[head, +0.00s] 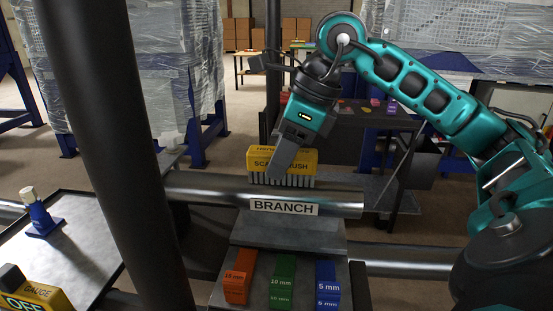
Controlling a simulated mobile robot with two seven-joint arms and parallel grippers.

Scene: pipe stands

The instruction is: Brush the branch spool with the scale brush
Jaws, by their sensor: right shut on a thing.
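The branch spool (345,199) is a grey metal pipe lying level across the middle of the head view, with a white "BRANCH" label on it. The scale brush (297,160) is a yellow block with dark lettering and pale bristles on its underside. It is upright above the pipe, and its bristles appear to meet the top of the pipe just behind the label. My right gripper (279,168) reaches down from above and is shut on the brush, covering part of its lettering. My left gripper is not in view.
An orange block (239,276), a green block (283,282) and a blue block (327,285) stand in front of the pipe. A yellow gauge (40,298) and a blue item with a pale top (40,215) sit on the left tray (95,240). A dark post (110,120) rises at left.

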